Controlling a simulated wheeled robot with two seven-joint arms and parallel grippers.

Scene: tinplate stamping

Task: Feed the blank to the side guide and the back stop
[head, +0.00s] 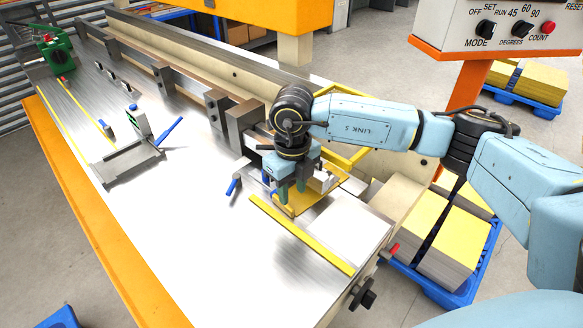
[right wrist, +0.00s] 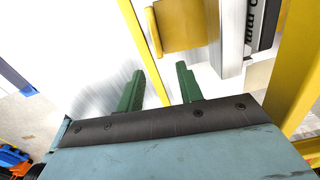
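A golden-yellow blank (head: 312,203) lies on the bright metal table, partly hidden under my right gripper. It also shows in the right wrist view (right wrist: 187,25), with a raised tan strip along its left edge. My right gripper (head: 284,196) is low over the blank's near left side. The blank lies just beyond the fingertips. A long yellow strip (head: 300,235) runs along the table just in front of the blank. I cannot tell which parts are the side guide and back stop. My left gripper is not in view.
A long rail with grey blocks (head: 216,110) runs along the table's back. A grey fixture with a blue handle (head: 135,160) stands left of centre. Yellow framing (right wrist: 300,75) is close at the right of the gripper. The table's front middle is clear.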

